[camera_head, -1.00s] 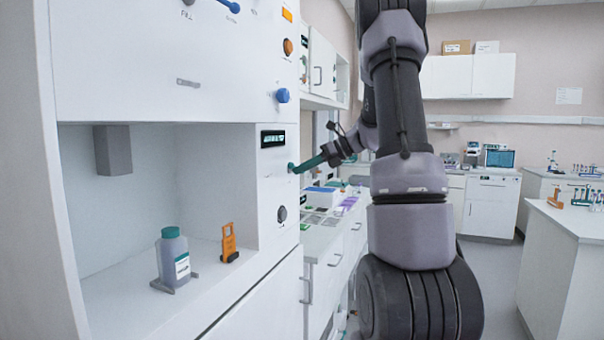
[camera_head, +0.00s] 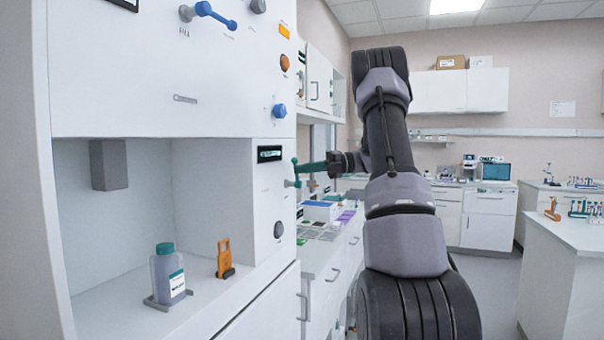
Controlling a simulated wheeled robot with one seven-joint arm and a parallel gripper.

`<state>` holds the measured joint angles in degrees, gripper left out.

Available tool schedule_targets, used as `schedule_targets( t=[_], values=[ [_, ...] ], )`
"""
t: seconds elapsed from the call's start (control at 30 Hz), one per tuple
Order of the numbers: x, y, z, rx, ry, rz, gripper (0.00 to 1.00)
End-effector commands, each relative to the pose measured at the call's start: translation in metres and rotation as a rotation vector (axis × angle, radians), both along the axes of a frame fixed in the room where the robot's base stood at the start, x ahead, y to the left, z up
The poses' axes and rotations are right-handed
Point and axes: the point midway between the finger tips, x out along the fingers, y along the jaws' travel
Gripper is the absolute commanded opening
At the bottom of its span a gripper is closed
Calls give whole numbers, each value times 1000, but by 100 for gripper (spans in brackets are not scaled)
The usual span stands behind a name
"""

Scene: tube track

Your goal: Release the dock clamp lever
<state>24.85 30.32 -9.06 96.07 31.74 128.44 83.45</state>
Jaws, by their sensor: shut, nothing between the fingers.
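My arm hides the area right of the wrist.
A capped grey bottle (camera_head: 168,274) stands in a holder in the cabinet's alcove, beside an orange upright piece (camera_head: 224,259). A blue lever (camera_head: 208,12) and blue knob (camera_head: 279,111) protrude above. A side counter (camera_head: 318,255) with trays lies below my wrist.

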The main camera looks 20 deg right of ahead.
Motion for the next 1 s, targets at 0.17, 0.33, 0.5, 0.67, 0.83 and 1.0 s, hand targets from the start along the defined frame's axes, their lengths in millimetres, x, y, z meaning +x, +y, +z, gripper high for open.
schedule_targets(
  t=[0.17, 0.33, 0.5, 0.67, 0.83, 1.0],
  values=[
    [3, -3, 2, 10, 9, 0, 0],
    [4, -4, 3, 9, 8, -1, 0],
    [5, -5, 4, 8, 7, -1, 0],
    [5, -6, 4, 8, 7, -1, 0],
    [5, -6, 4, 7, 7, -1, 0],
    [5, -6, 4, 7, 7, -1, 0]
  ],
)
